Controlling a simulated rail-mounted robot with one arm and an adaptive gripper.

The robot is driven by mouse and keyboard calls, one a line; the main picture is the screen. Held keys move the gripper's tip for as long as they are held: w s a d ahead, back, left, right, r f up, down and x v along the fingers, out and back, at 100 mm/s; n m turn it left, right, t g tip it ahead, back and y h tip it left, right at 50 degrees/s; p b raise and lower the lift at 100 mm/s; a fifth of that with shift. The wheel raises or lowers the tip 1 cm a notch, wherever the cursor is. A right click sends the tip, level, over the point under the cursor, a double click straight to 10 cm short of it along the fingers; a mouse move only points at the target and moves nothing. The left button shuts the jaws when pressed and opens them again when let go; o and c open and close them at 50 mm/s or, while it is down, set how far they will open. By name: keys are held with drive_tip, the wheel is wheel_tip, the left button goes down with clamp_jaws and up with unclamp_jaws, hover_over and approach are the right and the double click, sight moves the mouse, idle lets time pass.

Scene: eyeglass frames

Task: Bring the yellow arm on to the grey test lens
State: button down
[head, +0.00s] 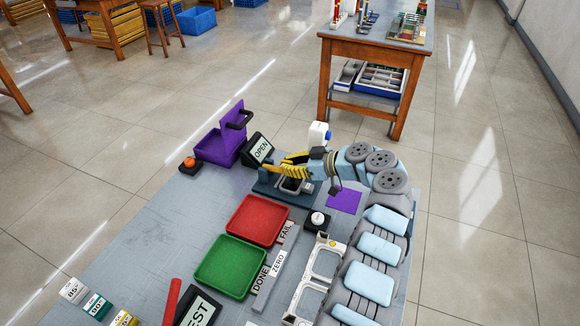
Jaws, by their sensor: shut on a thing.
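The yellow arm (293,160) is a ribbed yellow bar standing over a dark blue base (262,188) at the far end of the grey table. A small pale grey piece (291,185), apparently the test lens, sits in the base under the yellow arm. It is partly covered, and whether the two touch cannot be told. My gripper (311,172) is at the right end of the yellow arm and appears shut on it. The fingertips are small and partly hidden by my wrist.
Red (257,220) and green (229,266) trays lie nearer. A purple square (344,201) and a white-topped button (317,219) are close to my arm. The table's left middle is clear.

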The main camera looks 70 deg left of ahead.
drive_tip(key=c, duration=1.1)
unclamp_jaws()
drive_tip(key=shift+s, duration=0.1)
drive_tip(key=shift+r, duration=0.1)
drive_tip(key=v, duration=1.2)
